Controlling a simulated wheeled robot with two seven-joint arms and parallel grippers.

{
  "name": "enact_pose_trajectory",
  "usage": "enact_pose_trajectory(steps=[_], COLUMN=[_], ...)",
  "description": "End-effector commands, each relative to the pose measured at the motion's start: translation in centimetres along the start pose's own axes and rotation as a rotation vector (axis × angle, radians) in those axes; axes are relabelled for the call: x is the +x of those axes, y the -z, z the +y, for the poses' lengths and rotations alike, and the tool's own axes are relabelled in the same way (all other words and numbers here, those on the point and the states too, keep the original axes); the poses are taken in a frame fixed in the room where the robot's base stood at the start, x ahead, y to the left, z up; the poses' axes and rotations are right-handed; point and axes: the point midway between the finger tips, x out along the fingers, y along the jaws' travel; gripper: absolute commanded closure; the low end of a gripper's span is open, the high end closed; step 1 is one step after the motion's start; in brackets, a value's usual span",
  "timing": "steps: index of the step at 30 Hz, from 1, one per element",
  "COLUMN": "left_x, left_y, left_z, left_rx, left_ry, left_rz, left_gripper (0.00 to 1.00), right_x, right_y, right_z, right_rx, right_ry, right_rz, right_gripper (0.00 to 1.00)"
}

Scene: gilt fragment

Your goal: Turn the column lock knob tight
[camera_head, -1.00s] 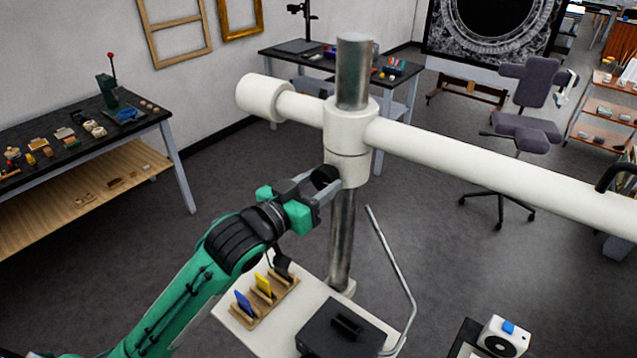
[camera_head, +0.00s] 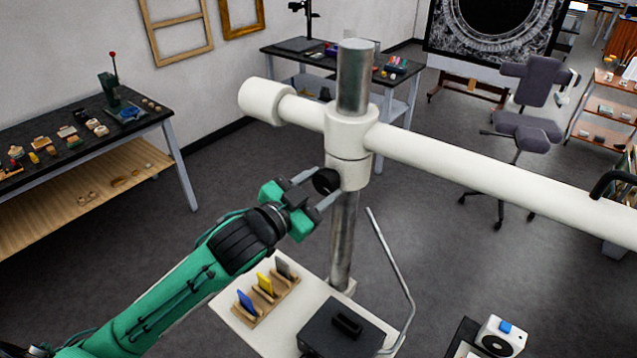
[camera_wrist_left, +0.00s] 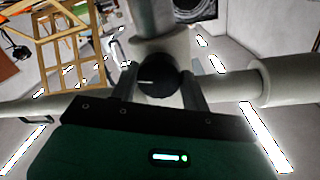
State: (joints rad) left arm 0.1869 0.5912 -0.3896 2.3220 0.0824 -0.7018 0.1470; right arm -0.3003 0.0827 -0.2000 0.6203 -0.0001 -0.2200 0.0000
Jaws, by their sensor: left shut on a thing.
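The column lock knob (camera_head: 327,181) is a round black knob on the left side of the white collar (camera_head: 348,150). The collar sits around the upright metal column (camera_head: 343,240). My green left gripper (camera_head: 325,186) has its two grey fingers on either side of the knob, shut on it. In the left wrist view the knob (camera_wrist_left: 158,84) shows a pale mark pointing left, with the fingers beside it. The knob partly hides the collar behind it. My right gripper is not in view.
A long white boom (camera_head: 480,172) runs from the collar to the right. Below stand a white base board (camera_head: 262,338), a slotted wooden holder (camera_head: 268,299) with colored cards, a black box (camera_head: 345,335) and a bent metal rod (camera_head: 393,262). A dark workbench (camera_head: 60,155) is at left.

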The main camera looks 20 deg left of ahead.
Motion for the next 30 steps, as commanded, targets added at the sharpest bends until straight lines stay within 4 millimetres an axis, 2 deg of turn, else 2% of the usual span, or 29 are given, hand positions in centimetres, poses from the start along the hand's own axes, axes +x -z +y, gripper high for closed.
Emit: enact_pose_trajectory(steps=[12, 30], left_x=[0.0, 0.0], left_y=[0.2, 0.2], left_z=[-0.2, -0.2], left_rx=[0.398, 0.915], left_ry=[0.002, 0.005], left_rz=[-0.021, -0.048], left_gripper=[0.76, 0.76], right_x=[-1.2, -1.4], right_y=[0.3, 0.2], right_z=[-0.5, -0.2], right_rx=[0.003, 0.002], right_ry=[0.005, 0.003], right_rz=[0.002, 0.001], right_gripper=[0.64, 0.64])
